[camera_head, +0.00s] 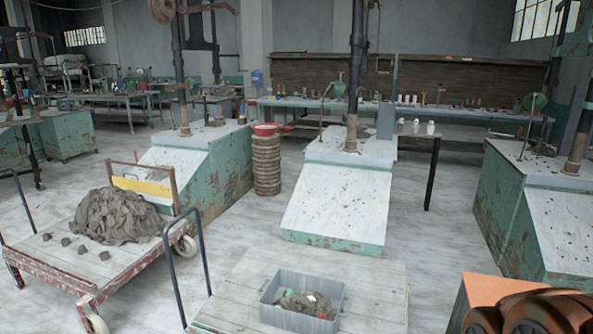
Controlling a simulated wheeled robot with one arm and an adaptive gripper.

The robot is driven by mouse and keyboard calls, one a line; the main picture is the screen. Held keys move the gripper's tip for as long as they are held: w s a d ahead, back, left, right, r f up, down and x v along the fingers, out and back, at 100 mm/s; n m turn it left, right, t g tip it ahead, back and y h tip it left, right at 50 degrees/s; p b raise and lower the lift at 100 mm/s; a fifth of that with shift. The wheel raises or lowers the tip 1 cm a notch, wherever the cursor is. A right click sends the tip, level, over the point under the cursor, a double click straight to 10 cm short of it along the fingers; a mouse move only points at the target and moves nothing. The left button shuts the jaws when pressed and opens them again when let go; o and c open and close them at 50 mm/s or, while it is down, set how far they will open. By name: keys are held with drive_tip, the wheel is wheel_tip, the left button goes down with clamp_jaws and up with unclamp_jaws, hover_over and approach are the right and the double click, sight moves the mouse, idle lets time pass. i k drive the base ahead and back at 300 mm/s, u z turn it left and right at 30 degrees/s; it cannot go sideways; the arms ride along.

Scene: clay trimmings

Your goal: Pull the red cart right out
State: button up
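The red cart (120,266) stands at the left, with a worn wooden deck, a reddish frame and pale caster wheels. A large heap of grey-brown clay (118,217) lies on its deck, with several small clay lumps (82,249) in front of the heap. A wooden upright frame with a yellow and white board (142,188) rises at its far end. My gripper is not in view.
A pale platform cart (375,300) carrying a grey bin (342,297) stands close on the right; its dark handle (203,248) overlaps the red cart's right side. Green machine bases (230,165) stand behind. Open floor (440,245) shows right of the platform cart.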

sight(120, 221)
drive_tip(key=u, duration=0.25)
drive_tip(key=k, duration=0.9)
drive_tip(key=u, duration=1.65)
drive_tip(key=i, duration=1.75)
drive_tip(key=u, duration=0.6)
drive_tip(key=i, duration=1.7)
drive_tip(key=u, duration=0.25)
drive_tip(key=i, duration=5.15)
drive_tip(key=z, duration=0.75)
drive_tip(key=i, duration=1.3)
drive_tip(key=z, duration=0.9)
